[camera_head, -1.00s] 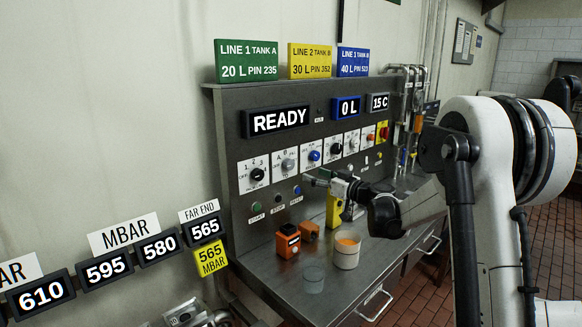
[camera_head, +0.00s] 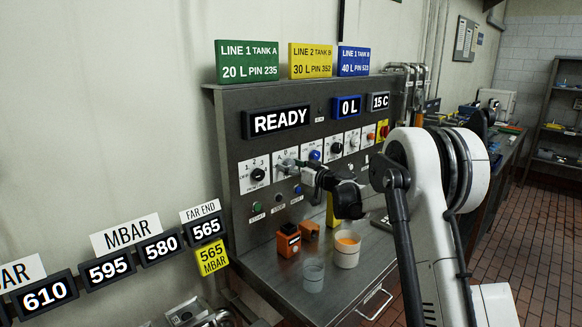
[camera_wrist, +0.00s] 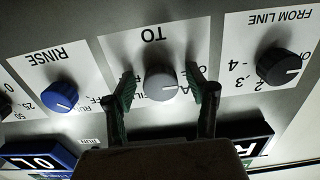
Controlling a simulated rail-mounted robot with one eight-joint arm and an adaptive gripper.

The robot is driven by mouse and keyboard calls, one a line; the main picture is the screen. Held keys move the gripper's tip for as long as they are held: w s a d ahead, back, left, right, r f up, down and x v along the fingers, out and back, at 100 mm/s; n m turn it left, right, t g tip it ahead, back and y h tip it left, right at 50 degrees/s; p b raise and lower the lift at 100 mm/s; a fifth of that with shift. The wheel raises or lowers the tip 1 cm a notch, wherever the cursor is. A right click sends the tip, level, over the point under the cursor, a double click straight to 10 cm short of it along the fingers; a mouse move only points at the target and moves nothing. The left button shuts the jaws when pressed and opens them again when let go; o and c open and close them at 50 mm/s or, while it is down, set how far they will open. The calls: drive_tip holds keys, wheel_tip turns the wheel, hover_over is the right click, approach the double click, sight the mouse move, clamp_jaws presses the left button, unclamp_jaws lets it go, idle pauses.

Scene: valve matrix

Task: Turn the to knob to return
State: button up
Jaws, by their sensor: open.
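The grey TO knob (camera_wrist: 161,83) sits on a white plate marked TO, which appears upside down in the wrist view. The plate shows "A" and part of "FILL" beside the knob; other marks are hidden by the fingers. My gripper (camera_wrist: 159,76) is open, with one green finger on each side of the knob. I cannot tell whether either finger touches it. In the head view my gripper (camera_head: 301,164) is at the panel, in front of the TO plate (camera_head: 284,155), and partly covers the knob. The knob's exact pointing is unclear.
The blue RINSE knob (camera_wrist: 59,97) and the black FROM LINE knob (camera_wrist: 278,66) flank the TO knob. The display (camera_head: 280,120) above reads READY. Orange blocks (camera_head: 289,240) and cups (camera_head: 347,249) stand on the shelf below.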

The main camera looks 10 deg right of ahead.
drive_tip(key=shift+c, duration=0.6)
drive_tip(key=c, duration=1)
drive_tip(key=shift+c, duration=0.2)
